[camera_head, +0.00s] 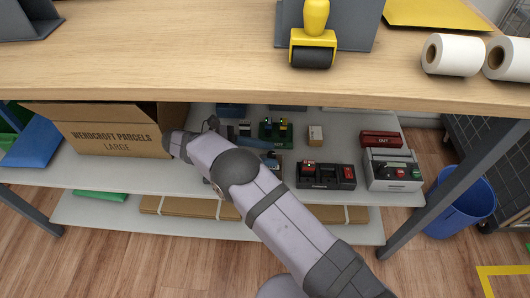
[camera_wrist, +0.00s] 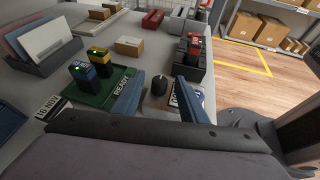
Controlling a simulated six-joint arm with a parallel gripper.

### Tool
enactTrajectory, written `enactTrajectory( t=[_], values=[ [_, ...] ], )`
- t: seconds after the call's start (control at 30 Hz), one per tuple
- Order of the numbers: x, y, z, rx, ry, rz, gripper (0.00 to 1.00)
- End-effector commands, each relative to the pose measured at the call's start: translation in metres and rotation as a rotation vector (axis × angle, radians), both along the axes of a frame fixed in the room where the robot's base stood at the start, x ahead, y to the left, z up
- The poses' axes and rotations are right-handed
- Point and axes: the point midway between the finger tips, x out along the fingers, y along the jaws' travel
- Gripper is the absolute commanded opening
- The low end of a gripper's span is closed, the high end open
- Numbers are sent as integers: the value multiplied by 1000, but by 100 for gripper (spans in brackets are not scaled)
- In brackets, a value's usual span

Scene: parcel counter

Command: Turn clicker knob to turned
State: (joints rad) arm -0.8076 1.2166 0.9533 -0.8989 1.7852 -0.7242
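The clicker knob is a small dark round knob (camera_wrist: 159,84) on a flat panel on the lower shelf in the wrist view. My gripper (camera_wrist: 162,77) is open, with one blue-grey finger to the left of the knob and one to the right. The knob stands between the fingers with a visible gap; I cannot tell whether either finger touches it. The panel's markings are partly covered by the right finger. In the head view my arm reaches under the counter and the knob cannot be made out.
A green READY tray (camera_wrist: 108,92) with a blue and a yellow device is left of the knob. A black rack (camera_head: 309,183) with red items and a grey box (camera_head: 392,184) stand to the right. The counter top (camera_head: 160,58) is overhead. A cardboard box (camera_head: 112,139) is at left.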

Motion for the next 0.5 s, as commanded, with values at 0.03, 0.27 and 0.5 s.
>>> enactTrajectory(
  t=[0.03,0.27,0.5],
  values=[
    [0,1,0,0,0,0,39],
    [-2,10,4,0,-2,1,39],
    [-6,32,12,0,-2,1,39]
  ],
)
